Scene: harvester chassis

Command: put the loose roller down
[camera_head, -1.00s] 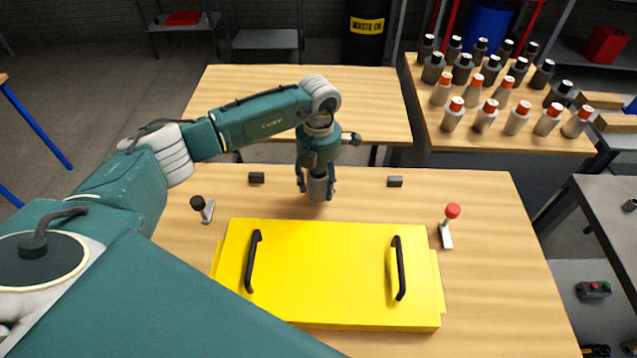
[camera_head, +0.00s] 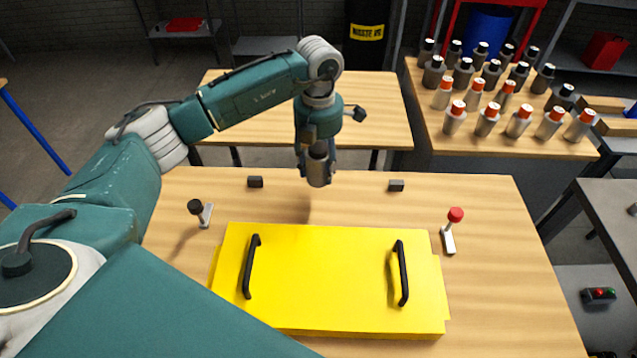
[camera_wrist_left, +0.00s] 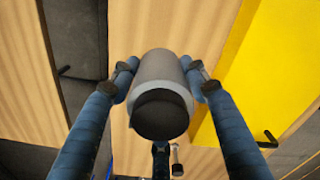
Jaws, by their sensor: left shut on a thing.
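My left gripper (camera_head: 317,165) is shut on the loose roller (camera_head: 319,172), a grey cylinder that hangs roughly upright between its fingers. The roller is above the wooden table (camera_head: 480,290), behind the yellow cover, with a faint shadow on the wood below it. In the left wrist view the grey roller (camera_wrist_left: 160,72) with its dark end sits between the two blue fingers. My right gripper does not show in any view.
The yellow cover (camera_head: 325,280) with two black handles fills the table's front. A black-knobbed lever (camera_head: 203,212) and a red-knobbed lever (camera_head: 450,232) flank it. Two small dark blocks (camera_head: 255,182) (camera_head: 396,185) stand at the back.

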